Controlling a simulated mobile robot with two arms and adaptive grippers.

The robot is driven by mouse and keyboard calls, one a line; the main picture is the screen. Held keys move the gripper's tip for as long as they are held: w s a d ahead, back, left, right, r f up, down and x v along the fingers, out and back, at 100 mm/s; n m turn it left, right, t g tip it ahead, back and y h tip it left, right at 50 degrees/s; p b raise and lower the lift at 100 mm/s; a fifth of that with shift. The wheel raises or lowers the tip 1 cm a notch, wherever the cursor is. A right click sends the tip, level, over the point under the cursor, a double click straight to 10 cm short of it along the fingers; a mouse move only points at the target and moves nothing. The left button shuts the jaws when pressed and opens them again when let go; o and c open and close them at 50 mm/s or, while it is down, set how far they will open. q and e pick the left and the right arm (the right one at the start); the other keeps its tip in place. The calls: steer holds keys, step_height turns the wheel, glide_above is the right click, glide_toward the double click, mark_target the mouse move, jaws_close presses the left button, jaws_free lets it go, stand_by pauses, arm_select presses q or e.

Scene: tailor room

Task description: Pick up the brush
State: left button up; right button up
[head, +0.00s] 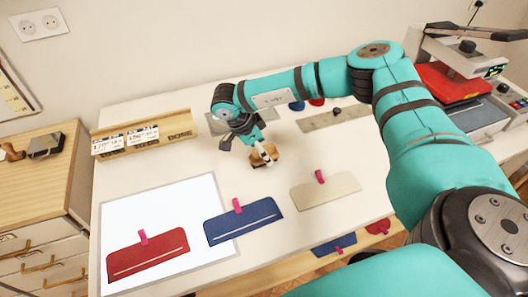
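A small brown wooden brush (270,157) stands on the white table near the middle of the head view. My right gripper (253,151) reaches down to it from above, at the end of the teal arm from the right. A pale fingertip overlaps the brush, and a dark finger part shows to its left. Whether the fingers are closed on the brush cannot be made out. The brush looks to be at table height and is partly hidden by the gripper. My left gripper is not in view.
A red piece (148,256) lies on a white sheet (160,205), with a blue piece (243,222) across its edge. A beige piece (325,191) lies right of them. A labelled wooden holder (145,138) stands left. A red-topped press (453,82) stands at the right.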

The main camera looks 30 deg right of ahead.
steer(key=shift+x, duration=1.2)
steer(key=shift+w, duration=0.1)
steer(key=c, duration=1.3)
